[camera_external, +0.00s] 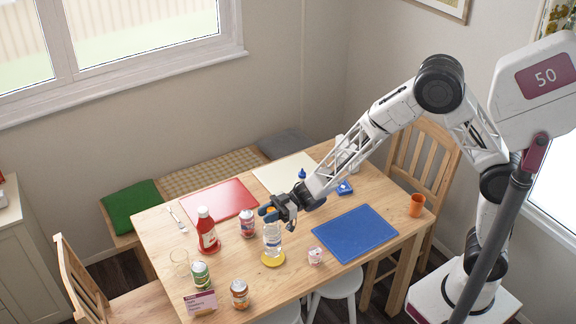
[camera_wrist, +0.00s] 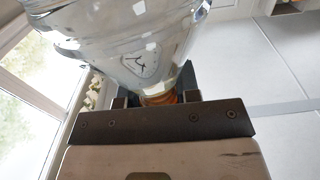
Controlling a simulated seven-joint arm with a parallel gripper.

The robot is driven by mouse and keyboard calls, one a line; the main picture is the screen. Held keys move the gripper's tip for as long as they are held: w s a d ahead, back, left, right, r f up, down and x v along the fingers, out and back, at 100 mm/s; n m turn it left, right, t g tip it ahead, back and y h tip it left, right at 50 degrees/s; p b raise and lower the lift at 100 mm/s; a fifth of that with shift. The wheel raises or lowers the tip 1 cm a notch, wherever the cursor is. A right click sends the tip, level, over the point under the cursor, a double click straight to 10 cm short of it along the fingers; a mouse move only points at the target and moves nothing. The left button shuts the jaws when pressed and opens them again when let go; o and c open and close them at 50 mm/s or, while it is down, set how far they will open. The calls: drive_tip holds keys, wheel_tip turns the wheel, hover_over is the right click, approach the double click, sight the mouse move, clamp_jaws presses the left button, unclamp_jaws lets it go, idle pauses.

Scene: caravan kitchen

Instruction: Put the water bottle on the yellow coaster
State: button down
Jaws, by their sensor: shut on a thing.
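The water bottle (camera_external: 272,238) is clear with an orange cap and stands upright in the external view. My gripper (camera_external: 280,211) is shut on its top, near the cap. The yellow coaster (camera_external: 273,261) lies on the table directly under the bottle. The bottle's base overlaps the coaster in the picture; I cannot tell whether it touches it. In the wrist view the clear bottle (camera_wrist: 125,50) fills the top, its orange neck end between the jaws; the coaster is not visible there.
A red ketchup bottle (camera_external: 207,232) and several cans, one a blue-red can (camera_external: 248,223), stand left of the bottle. A small white-pink tub (camera_external: 315,255) is close on the right. A blue mat (camera_external: 354,232) lies further right; red (camera_external: 220,201) and cream mats (camera_external: 285,172) lie behind.

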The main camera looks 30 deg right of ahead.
drive_tip(key=shift+f, duration=1.45)
drive_tip(key=c, duration=0.8)
unclamp_jaws()
drive_tip(key=d, duration=1.2)
drive_tip(key=shift+w, duration=0.1)
